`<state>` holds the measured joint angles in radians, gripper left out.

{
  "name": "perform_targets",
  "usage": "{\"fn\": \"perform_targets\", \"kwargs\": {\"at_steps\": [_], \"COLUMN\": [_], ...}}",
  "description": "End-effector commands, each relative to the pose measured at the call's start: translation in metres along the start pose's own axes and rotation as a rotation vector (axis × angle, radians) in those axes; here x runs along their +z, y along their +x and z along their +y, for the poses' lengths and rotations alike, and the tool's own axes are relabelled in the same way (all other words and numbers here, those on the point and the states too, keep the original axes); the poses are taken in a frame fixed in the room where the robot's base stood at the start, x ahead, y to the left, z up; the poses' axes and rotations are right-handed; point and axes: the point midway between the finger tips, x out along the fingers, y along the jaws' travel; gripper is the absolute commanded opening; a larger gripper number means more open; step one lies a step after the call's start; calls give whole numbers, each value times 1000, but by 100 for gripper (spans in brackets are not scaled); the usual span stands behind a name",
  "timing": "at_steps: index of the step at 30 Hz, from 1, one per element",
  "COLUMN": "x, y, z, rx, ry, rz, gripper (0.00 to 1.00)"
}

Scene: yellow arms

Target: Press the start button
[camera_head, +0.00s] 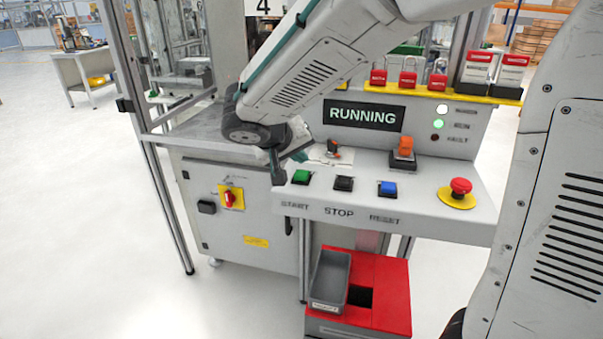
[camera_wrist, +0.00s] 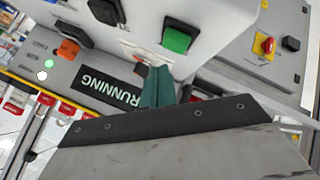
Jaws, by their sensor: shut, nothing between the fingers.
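The green start button (camera_head: 301,176) sits at the left end of the control panel, above the word START. It also shows in the wrist view (camera_wrist: 177,40), square in a dark frame, with nothing covering it. My gripper (camera_head: 278,180) is just left of the button in the head view, at the panel's left edge. In the wrist view my gripper's teal fingers (camera_wrist: 157,72) are together and empty, ending short of the button in the picture. Whether they touch the panel is unclear. The display (camera_head: 363,115) reads RUNNING.
Right of the start button are the black stop button (camera_head: 344,183), the blue reset button (camera_head: 387,188) and the red emergency stop (camera_head: 461,187). An orange switch (camera_head: 403,147) stands behind. Red padlocks (camera_head: 408,78) line the yellow shelf. A red cart (camera_head: 378,285) stands below.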

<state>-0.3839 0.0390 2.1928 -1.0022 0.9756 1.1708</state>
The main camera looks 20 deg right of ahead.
Motion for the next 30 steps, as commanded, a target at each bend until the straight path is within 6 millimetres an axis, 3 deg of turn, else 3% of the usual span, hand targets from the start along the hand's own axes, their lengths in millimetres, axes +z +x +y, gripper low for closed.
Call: {"fn": "perform_targets", "kwargs": {"at_steps": [12, 30], "x": [-19, -20], "y": [-26, -27], "z": [19, 20], "rx": [-1, 0], "ry": [2, 0], "rz": [0, -1], "gripper": [0, 0]}}
